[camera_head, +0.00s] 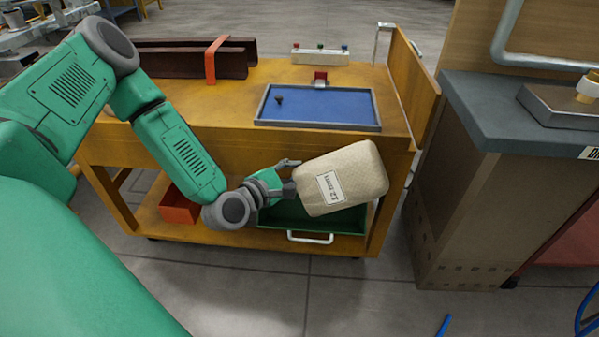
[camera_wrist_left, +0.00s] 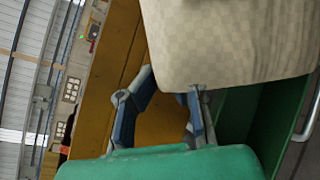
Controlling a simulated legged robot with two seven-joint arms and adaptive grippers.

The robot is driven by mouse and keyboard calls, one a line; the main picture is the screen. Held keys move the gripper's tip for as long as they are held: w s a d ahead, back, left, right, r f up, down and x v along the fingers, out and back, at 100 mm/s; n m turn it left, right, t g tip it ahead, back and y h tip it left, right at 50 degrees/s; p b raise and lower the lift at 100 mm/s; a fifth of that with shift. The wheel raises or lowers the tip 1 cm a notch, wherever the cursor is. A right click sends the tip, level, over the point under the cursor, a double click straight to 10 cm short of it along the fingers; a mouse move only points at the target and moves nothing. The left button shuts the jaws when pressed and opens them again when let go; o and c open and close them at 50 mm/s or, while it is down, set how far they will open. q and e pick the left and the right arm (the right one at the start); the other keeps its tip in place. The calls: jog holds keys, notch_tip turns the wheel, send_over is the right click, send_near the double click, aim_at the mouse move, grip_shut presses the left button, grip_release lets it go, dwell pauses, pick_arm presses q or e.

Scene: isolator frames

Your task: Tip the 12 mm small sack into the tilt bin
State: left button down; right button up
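The beige small sack (camera_head: 358,170) has a white label reading "12 mm" and hangs tilted in front of the cart, over a green bin (camera_head: 347,222) with a white handle, which looks like the tilt bin. The sack hides much of the bin's opening. My left gripper (camera_head: 290,176) is at the sack's left end. My right gripper is not in view.
The wooden cart (camera_head: 225,112) carries a blue tray (camera_head: 335,108), dark channels with an orange strap (camera_head: 211,62), and a small block with coloured knobs (camera_head: 320,56). A red bin (camera_head: 178,207) sits on its lower shelf. A grey-topped cabinet (camera_head: 465,105) stands close on the right.

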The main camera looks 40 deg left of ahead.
pick_arm(q)
jog(key=shift+s+a+f+n+t+h+b, duration=0.1)
jog(key=shift+s+a+f+n+t+b, duration=0.35)
jog(key=shift+a+f+n+b, duration=0.2)
jog(key=shift+s+a+f+n+t+h+b, duration=0.1)
jog(key=shift+s+a+f+n+t+b, duration=0.25)
jog(key=shift+a+f+n+b, duration=0.25)
jog(key=shift+s+a+f+n+t+h+b, duration=0.1)
jog(key=shift+s+a+f+n+t+b, duration=0.25)
jog(key=shift+a+f+n+t+b, duration=0.3)
jog(key=shift+d, duration=0.1)
dwell(0.9)
jog(key=shift+f, duration=0.1)
dwell(0.7)
dwell(0.5)
